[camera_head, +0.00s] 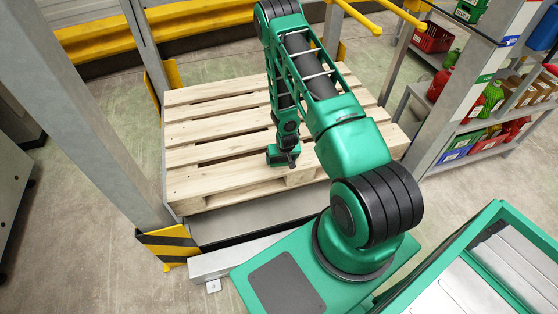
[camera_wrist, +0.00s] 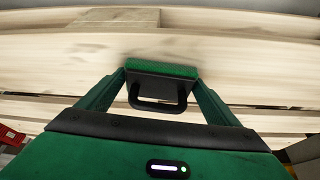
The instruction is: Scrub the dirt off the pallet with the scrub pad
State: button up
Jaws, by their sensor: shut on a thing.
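The wooden pallet (camera_head: 225,130) lies in front of me, its pale slats bare of load. In the wrist view its boards (camera_wrist: 50,50) fill the upper part, with faint dark smudges around and above the pad. My gripper (camera_head: 284,158) is low over the pallet's near part. In the wrist view my gripper (camera_wrist: 158,100) is shut on the dark handle of the scrub pad (camera_wrist: 160,68), which has a green scrubbing face. The pad is at or very near the boards; I cannot tell whether it touches. In the head view the pad is mostly hidden by my gripper.
A grey post (camera_head: 85,110) with a striped guard (camera_head: 168,245) stands left of the pallet. Shelves (camera_head: 485,140) with bins and bottles stand at the right. A yellow rail (camera_head: 190,22) runs behind. Open floor (camera_head: 110,230) lies at the left.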

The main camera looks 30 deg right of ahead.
jog(key=shift+r, duration=0.15)
jog(key=shift+r, duration=2.9)
jog(key=shift+r, duration=0.1)
jog(key=shift+r, duration=1.4)
